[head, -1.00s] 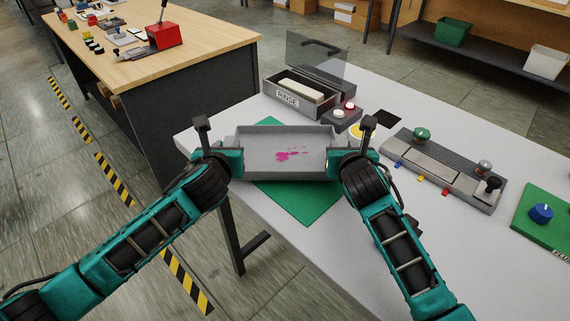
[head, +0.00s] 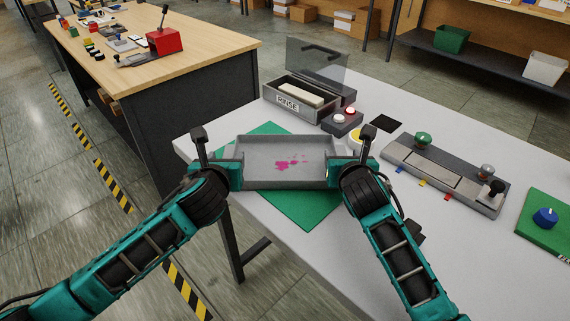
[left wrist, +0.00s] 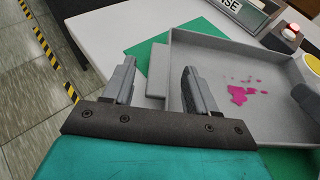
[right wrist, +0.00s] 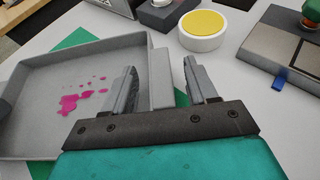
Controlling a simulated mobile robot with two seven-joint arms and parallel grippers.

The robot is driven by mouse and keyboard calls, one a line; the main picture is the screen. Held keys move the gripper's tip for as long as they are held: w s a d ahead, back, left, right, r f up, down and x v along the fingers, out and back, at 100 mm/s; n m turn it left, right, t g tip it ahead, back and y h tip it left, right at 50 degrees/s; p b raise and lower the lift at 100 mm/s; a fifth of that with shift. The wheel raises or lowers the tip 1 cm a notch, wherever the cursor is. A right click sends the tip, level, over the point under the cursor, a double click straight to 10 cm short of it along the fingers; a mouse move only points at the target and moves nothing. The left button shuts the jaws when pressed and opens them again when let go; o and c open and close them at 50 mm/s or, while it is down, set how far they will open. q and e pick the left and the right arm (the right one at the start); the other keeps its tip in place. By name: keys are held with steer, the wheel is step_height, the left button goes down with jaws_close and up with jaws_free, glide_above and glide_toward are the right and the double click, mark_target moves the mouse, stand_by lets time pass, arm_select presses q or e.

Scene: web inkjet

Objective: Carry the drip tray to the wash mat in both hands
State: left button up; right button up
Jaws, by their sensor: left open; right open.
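The grey drip tray (head: 290,182), with magenta ink spots on its floor, is over the middle of the green wash mat (head: 305,212) and looks level, seemingly resting on it. My left gripper (head: 235,158) is at the tray's left end. In the left wrist view its open fingers (left wrist: 157,85) stand either side of the tray's end tab. My right gripper (head: 342,160) is at the right end. In the right wrist view its open fingers (right wrist: 162,82) also straddle a tab. The tray hides the middle of the mat.
Behind the tray stand the RINSE box (head: 288,103) with a raised clear lid, a button box (head: 343,122) and a yellow-topped round pad (right wrist: 203,24). A grey panel with knobs (head: 445,172) is to the right. The white table's (head: 225,201) left edge is close to the left arm.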

steer(key=shift+r, duration=0.25)
arm_select(q)
steer(key=v, duration=1)
arm_select(e)
step_height(320, 180, up, 10)
steer(key=shift+f, duration=0.25)
arm_select(q)
steer(key=shift+s, duration=0.2)
arm_select(e)
steer(key=shift+s, duration=0.15)
